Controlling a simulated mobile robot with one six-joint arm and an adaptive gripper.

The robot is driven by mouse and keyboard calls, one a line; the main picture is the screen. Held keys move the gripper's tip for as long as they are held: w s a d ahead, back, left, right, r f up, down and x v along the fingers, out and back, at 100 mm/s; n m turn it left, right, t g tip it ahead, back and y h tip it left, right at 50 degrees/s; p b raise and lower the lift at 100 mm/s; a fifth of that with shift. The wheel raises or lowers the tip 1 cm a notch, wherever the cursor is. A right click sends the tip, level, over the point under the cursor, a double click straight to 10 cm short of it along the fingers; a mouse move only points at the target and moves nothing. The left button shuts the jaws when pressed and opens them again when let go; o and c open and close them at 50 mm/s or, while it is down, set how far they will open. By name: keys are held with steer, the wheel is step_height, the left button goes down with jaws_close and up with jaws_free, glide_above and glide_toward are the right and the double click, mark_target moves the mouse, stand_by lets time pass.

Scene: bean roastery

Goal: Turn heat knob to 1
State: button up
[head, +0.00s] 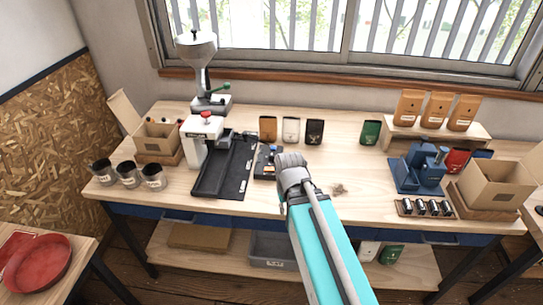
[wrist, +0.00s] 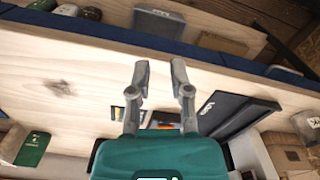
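A white machine (head: 200,140) with a red cap on top (head: 206,114) stands at the left middle of the table, behind a long black tray (head: 228,168). The tray also shows in the wrist view (wrist: 238,114). A small dark device (head: 265,164) with blue and orange parts lies right of the tray. I cannot make out a heat knob or its numbers. My gripper (wrist: 161,72) is open and empty, its two fingers apart above the table. The device is partly hidden behind the gripper in the wrist view. In the head view my wrist hides the fingers.
A grinder (head: 197,75) stands behind the white machine. Several bags stand at the back, including a green one (head: 370,132). A blue fixture (head: 420,170) and an open carton (head: 497,184) are at the right. The table's middle right is mostly clear.

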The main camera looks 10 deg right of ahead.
steer(key=o, duration=0.5)
steer(key=w+r+p, duration=0.1)
steer(key=w, duration=0.5)
steer(key=shift+w+d+r, duration=0.15)
steer(key=shift+w, duration=0.1)
step_height(320, 180, up, 5)
steer(key=m+p, duration=0.2)
steer(key=p, duration=0.3)
glide_above(272, 155)
step_height(272, 155, down, 14)
steer(key=b, duration=1.3)
steer(key=shift+r+b, duration=0.1)
steer(key=shift+b, duration=0.2)
steer(key=shift+c, duration=0.2)
steer(key=shift+s, duration=0.1)
jaws_close()
